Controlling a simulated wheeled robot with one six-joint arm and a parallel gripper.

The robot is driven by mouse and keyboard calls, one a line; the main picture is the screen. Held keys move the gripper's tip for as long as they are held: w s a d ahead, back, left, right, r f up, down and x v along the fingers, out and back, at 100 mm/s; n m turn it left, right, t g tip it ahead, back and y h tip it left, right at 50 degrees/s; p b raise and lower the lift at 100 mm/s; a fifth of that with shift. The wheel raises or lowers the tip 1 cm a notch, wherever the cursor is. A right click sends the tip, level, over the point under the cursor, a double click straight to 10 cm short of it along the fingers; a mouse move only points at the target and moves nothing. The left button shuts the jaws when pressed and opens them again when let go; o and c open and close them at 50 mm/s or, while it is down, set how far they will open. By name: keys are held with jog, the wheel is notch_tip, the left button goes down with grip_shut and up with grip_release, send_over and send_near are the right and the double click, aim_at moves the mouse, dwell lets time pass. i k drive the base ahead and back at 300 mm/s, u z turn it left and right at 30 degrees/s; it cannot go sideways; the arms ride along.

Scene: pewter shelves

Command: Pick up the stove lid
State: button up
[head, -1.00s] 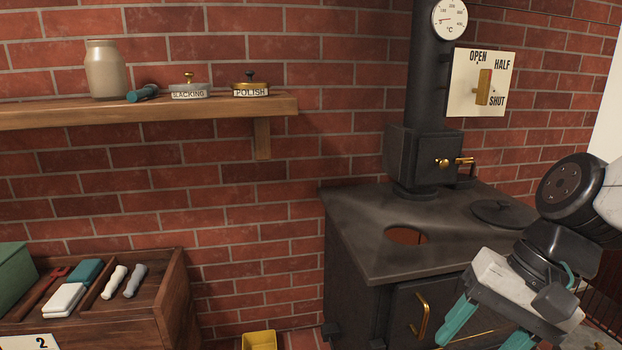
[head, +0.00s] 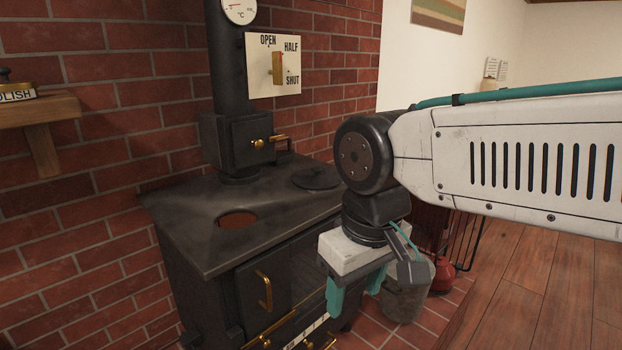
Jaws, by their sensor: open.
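The stove lid (head: 316,178) is a dark round disc lying flat at the back right of the black stove top (head: 190,230). A round open hole (head: 237,219) with a reddish inside shows to the left of the lid. My gripper (head: 349,300) has teal fingers pointing down, apart and empty. In the picture it hangs below and to the right of the lid, in front of the stove's right side. Part of my arm is close to the lid's right edge in the picture.
The stovepipe and its box (head: 240,145) stand behind the top, with a brass handle near the lid. A brass oven handle (head: 264,290) juts from the front. A grey bucket (head: 405,295) and a red container (head: 443,275) stand to the right. Wooden floor lies beyond.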

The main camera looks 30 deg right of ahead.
aim_at(314, 178)
jog(key=z, duration=0.05)
jog(key=k, duration=0.5)
jog(key=z, duration=2.4)
jog(key=i, duration=1.65)
jog(key=u, duration=2.85)
jog(key=i, duration=0.5)
jog(key=z, duration=0.05)
